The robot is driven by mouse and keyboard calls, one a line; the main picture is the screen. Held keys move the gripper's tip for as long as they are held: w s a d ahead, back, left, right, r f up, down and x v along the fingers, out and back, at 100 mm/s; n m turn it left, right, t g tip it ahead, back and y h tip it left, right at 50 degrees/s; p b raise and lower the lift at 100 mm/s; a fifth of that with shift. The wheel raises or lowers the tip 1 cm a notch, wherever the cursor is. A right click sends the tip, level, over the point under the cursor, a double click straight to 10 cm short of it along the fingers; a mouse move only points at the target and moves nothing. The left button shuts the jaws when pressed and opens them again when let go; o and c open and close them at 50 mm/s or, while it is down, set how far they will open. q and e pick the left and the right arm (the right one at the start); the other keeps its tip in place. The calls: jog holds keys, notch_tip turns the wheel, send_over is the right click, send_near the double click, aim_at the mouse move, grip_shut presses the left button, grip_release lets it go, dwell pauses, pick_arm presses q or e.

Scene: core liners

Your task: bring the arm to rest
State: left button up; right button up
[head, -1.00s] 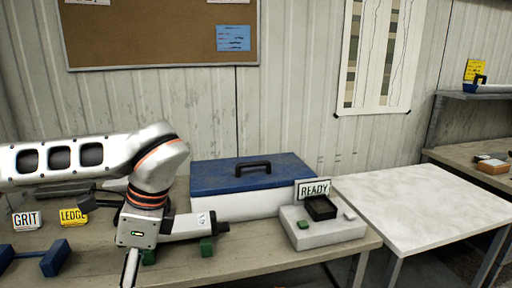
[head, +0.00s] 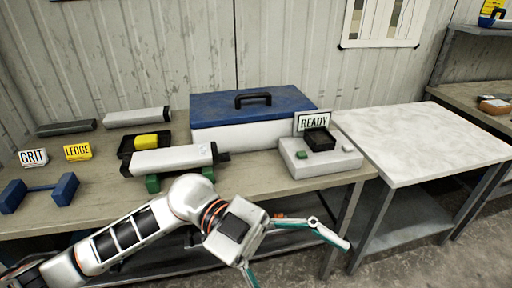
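My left arm comes in from the lower left and hangs in front of the workbench (head: 100,205), below the level of its top. Its gripper (head: 300,266) is open, with the two fingers spread wide and nothing between them. One finger points right, and the other points down and is cut off by the bottom edge of the view. My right gripper is not in view.
A white core liner (head: 172,160) lies on green supports (head: 153,184) on the bench. A blue-lidded box (head: 250,107), a READY device (head: 320,160), GRIT (head: 33,157) and LEDGE (head: 77,152) signs stand there too. A pale table (head: 425,142) adjoins at right.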

pick_arm(q)
jog(key=w+a+r+n+t+h, duration=0.2)
jog(key=w+r+n+t+h, duration=0.2)
jog(key=w+n+t+h, duration=0.55)
jog(key=w+a+f+n+t+y, duration=1.05)
jog(key=f+n+t, duration=0.35)
jog(key=t, duration=0.4)
jog(key=s+a+f+n+g+y, duration=0.1)
jog(key=a+f+y, duration=0.3)
jog(key=f, duration=0.4)
jog(key=s+a+f+n+g+y, duration=0.1)
jog(key=a+f+y, duration=0.25)
jog(key=f, duration=0.45)
jog(key=s+a+f+g+y, duration=0.1)
jog(key=s+a+f+g, duration=0.1)
jog(key=s+a+f, duration=0.2)
jog(key=s+a+f+g+y, duration=0.2)
jog(key=s+a+f, duration=0.2)
jog(key=s+f, duration=0.3)
notch_tip(320, 180, down, 4)
jog(key=shift+a+r+g, duration=0.15)
jog(key=shift+a+g, duration=0.2)
